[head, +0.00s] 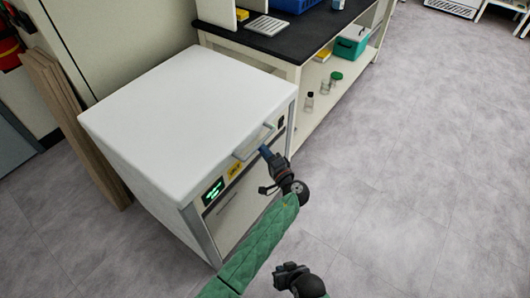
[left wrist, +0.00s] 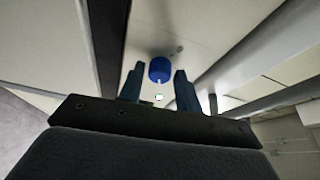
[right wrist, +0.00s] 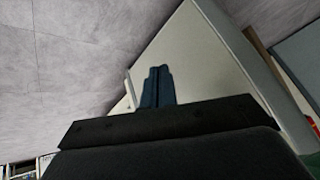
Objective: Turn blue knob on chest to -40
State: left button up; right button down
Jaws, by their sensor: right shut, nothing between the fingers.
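The chest (head: 190,100) is a white box-shaped freezer with a front panel carrying a green-lit display (head: 213,190), a yellow label (head: 235,171) and a handle (head: 254,142). The blue knob (left wrist: 160,69) shows in the left wrist view, between and beyond my left gripper's fingertips. My left gripper (left wrist: 158,72) is open, its two fingers to either side of the knob in the picture; contact is not visible. In the head view my left gripper (head: 265,151) is at the chest's front panel and hides the knob. My right gripper (right wrist: 160,72) is shut and empty, low in front of the chest.
A black-topped bench (head: 290,32) stands behind the chest, with a teal box (head: 351,42) and several small bottles on its lower shelf. Wooden boards (head: 75,125) lean at the left. The grey floor (head: 420,170) to the right is clear.

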pick_arm(q)
jog(key=shift+o, duration=0.9)
jog(key=b+v, duration=0.1)
jog(key=v, duration=0.6)
jog(key=shift+s+d, duration=0.2)
jog(key=shift+s, duration=0.2)
pick_arm(e)
jog(key=shift+t, duration=0.3)
jog(key=f, duration=0.5)
jog(key=shift+s+f, duration=0.25)
jog(key=shift+w+r, duration=0.1)
jog(key=shift+r, duration=0.1)
